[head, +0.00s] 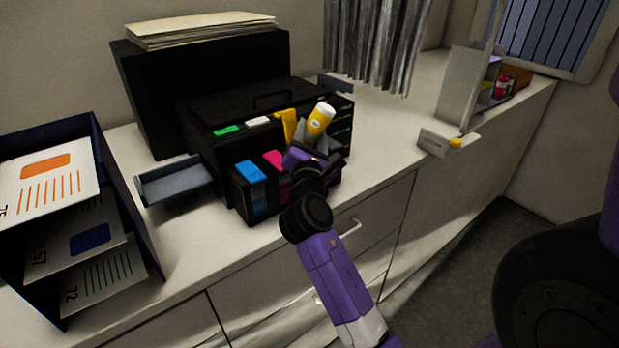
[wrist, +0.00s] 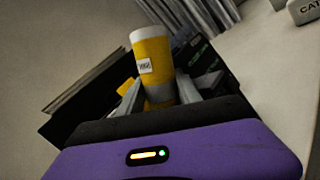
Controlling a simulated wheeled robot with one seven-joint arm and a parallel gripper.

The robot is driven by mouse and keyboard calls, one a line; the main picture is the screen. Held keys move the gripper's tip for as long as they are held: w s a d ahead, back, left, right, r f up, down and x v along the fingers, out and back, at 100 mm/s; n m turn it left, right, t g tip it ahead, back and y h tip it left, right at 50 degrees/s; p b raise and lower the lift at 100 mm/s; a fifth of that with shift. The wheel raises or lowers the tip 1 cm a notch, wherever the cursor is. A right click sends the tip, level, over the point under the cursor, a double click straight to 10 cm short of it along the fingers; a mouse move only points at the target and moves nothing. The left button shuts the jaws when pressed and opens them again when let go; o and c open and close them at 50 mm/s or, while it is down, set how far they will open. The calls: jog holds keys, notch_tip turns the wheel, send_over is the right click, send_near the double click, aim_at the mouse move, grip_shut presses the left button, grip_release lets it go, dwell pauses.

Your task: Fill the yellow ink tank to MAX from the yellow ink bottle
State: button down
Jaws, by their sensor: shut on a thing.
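My gripper (head: 313,141) is shut on the yellow ink bottle (head: 320,119), over the front right of the black printer (head: 240,115). The bottle is tilted, with its white end up and to the right. Its lower end is hidden behind the fingers. The wrist view shows the bottle (wrist: 152,58) between the grey fingers (wrist: 170,95), its label facing the camera. A yellow flap (head: 287,124), seemingly a raised tank lid, stands just left of the bottle. The yellow tank and its ink level are hidden behind my gripper. The blue lid (head: 250,171) and magenta lid (head: 273,160) look closed.
A grey tray (head: 175,182) sticks out left of the printer. A dark paper rack (head: 105,150) stands at the left. The counter (head: 385,130) between is clear.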

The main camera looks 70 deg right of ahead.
aim_at(312, 116)
jog(key=shift+r+p, duration=3.25)
jog(key=shift+p, duration=0.1)
jog(key=shift+r, duration=1.1)
